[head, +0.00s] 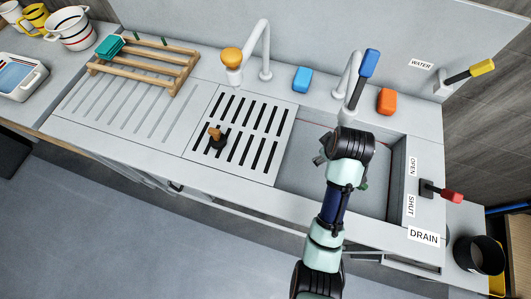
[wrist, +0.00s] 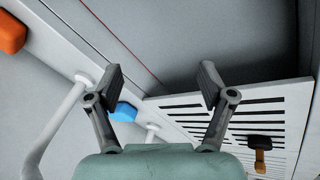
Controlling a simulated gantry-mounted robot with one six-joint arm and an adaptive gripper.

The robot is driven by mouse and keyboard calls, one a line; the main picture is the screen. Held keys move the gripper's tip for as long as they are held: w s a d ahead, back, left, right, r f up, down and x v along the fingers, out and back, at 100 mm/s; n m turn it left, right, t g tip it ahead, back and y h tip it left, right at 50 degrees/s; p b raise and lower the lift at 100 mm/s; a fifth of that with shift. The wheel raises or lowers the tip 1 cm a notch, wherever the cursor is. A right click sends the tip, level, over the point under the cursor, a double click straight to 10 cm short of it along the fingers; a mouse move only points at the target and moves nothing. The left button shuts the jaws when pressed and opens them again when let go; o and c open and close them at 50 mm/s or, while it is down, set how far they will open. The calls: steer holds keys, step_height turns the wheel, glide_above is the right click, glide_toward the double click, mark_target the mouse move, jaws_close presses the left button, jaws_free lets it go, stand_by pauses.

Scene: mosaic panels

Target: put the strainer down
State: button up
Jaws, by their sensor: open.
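A pale slotted panel (head: 290,112) lies flat over the left part of the sink, and I take it for the strainer. It carries a small knob (head: 215,136) with an orange-brown top and dark base. In the wrist view the slotted panel (wrist: 300,100) and its knob (wrist: 262,143) show at the lower right, beyond my fingers. My gripper (wrist: 158,82) is open, with nothing between its fingers. In the head view it is over the open sink basin, right of the panel and apart from it, partly hidden by my arm.
The open basin (head: 300,180) is right of the panel. Two taps stand behind, with a blue block (head: 302,79) and an orange block (head: 387,101). A wooden rack (head: 150,55) is at left. A red drain lever (head: 450,197) and black pot (head: 478,254) are at right.

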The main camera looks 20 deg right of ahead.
steer(key=a+r+m+t, duration=0.1)
steer(key=a+r+t, duration=0.2)
steer(key=a, duration=0.6)
steer(key=s+a+r+m+t+y, duration=0.1)
steer(key=a+r+t, duration=0.2)
steer(key=a+r, duration=0.4)
steer(key=s+a+r+m+t+y, duration=0.1)
steer(key=a+r, duration=0.5)
steer(key=a, duration=0.6)
steer(key=shift+m+t, duration=0.6)
steer(key=shift+t, duration=0.3)
